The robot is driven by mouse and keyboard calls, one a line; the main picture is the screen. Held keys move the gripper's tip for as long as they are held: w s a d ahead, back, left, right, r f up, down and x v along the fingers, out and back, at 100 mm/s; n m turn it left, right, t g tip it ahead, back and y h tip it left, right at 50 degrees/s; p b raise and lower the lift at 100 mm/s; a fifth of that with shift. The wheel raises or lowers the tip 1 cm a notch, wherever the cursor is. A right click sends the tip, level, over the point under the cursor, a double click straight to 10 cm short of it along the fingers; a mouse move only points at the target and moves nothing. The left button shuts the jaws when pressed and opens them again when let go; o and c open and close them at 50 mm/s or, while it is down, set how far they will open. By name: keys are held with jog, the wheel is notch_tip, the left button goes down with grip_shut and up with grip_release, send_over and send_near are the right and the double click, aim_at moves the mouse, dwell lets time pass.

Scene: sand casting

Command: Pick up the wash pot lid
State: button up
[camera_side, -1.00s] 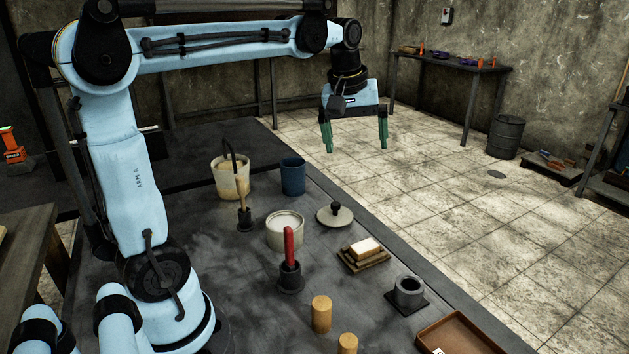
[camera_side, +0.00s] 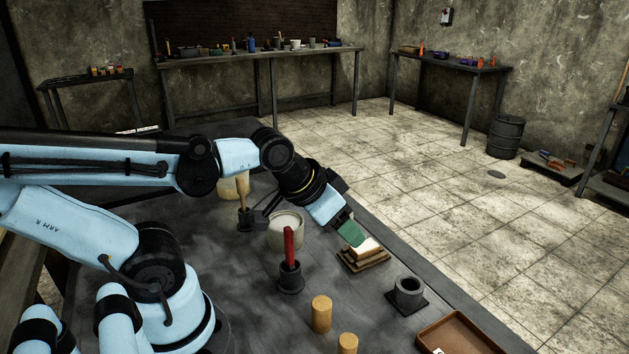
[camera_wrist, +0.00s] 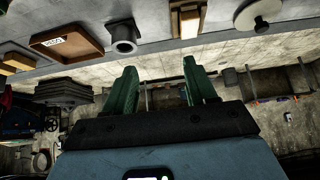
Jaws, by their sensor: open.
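The wash pot lid, a pale round disc with a dark knob, shows in the wrist view (camera_wrist: 262,18) at the upper right, lying on the table.
A red-handled tool (camera_side: 289,247) stands upright in a dark holder. A grey cup (camera_side: 409,292) on a dark plate, wooden cylinders (camera_side: 321,314) and a brown tray (camera_side: 458,335) are toward the front. A wooden-handled brush (camera_side: 243,203) stands behind. Bare table lies between them.

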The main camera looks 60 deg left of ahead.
jog(key=w+a+m+g+y, duration=0.5)
jog(key=w+a+m+y, duration=0.15)
jog(key=w+m, duration=0.35)
jog(key=w+f+m+g+y, duration=0.1)
jog(key=f+m+y, duration=0.1)
jog(key=w+a+f+m+g+y, duration=0.1)
jog(key=w+f+m+y, duration=0.1)
jog(key=w+a+f+m+g+y, duration=0.1)
jog(key=w+f+m+g+y, duration=0.1)
jog(key=shift+w+f, duration=0.15)
jog(key=shift+f, duration=0.25)
jog(key=shift+f+m+g+y, duration=0.35)
jog(key=shift+f+m+g, duration=0.05)
jog(key=shift+f, duration=0.05)
jog(key=x, duration=1.2)
jog(key=shift+c, duration=0.4)
